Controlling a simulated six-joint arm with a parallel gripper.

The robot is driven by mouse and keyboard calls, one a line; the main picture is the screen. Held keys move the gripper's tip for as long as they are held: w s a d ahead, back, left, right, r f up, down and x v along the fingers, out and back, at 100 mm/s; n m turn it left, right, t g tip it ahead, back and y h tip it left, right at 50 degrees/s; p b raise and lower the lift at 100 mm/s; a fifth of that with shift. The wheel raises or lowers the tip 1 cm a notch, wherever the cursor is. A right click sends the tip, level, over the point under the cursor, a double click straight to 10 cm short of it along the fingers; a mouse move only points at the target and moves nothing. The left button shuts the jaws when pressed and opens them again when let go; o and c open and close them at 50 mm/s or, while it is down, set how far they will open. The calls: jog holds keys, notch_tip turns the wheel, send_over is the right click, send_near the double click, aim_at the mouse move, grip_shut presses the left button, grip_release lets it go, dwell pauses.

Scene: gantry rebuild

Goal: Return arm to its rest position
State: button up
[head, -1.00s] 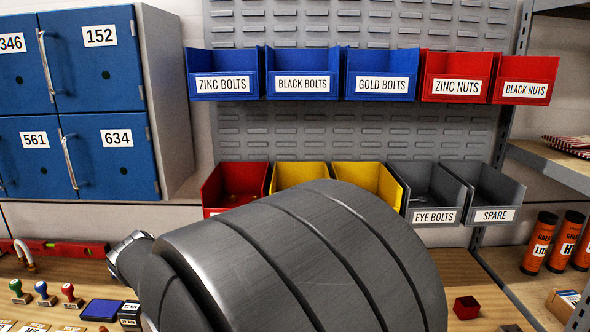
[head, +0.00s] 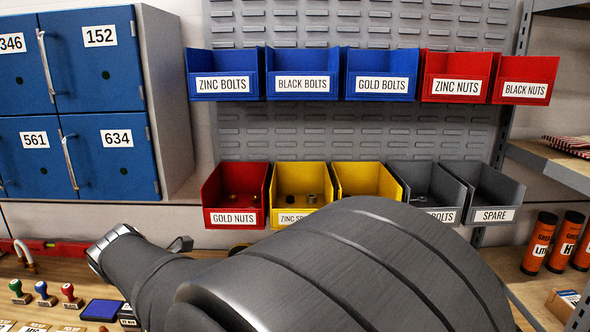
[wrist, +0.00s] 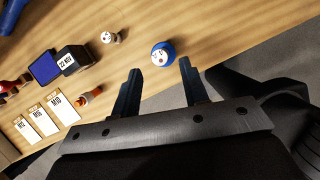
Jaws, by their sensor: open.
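My gripper (wrist: 160,78) shows in the wrist view with its two dark fingers spread and nothing between them. It hangs over the front edge of the wooden bench (wrist: 215,22). A round blue object (wrist: 163,54) with a pale mark lies on the bench just beyond the fingertips, apart from them as far as I can tell. In the head view my grey arm fills the lower middle, and the gripper's fingers cannot be made out there.
Stamps (head: 41,290), a blue ink pad (head: 102,310) and tags (wrist: 45,120) lie at the bench's left. Bins (head: 235,216) line the back panel. Blue lockers (head: 95,65) stand at left, a shelf (head: 555,160) and orange tubes (head: 538,243) at right.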

jog(key=d+v, duration=0.1)
jog(key=v, duration=0.4)
jog(key=x, duration=0.7)
jog(key=a+x, duration=0.1)
jog(key=x, duration=0.3)
jog(key=shift+w+d+f, duration=0.1)
jog(key=shift+w+f, duration=0.05)
jog(key=shift+f, duration=0.2)
jog(key=shift+w+r, duration=0.15)
jog(key=shift+r, duration=0.1)
notch_tip(320, 180, up, 4)
jog(key=shift+f, duration=0.15)
jog(key=d+r, duration=0.7)
jog(key=d, duration=0.5)
jog(key=d+f+m+g+h, duration=0.25)
jog(key=d+m, duration=0.45)
jog(key=d, duration=1)
jog(key=s+d+f+m, duration=0.2)
jog(key=s+d+m, duration=0.1)
jog(key=d, duration=0.4)
jog(key=s+d+f+m+g, duration=0.1)
jog(key=s+d+f+m, duration=0.1)
jog(key=d, duration=0.6)
jog(key=shift+s+m+h, duration=0.35)
jog(key=shift+s+m, duration=0.25)
jog(key=shift+s, duration=0.5)
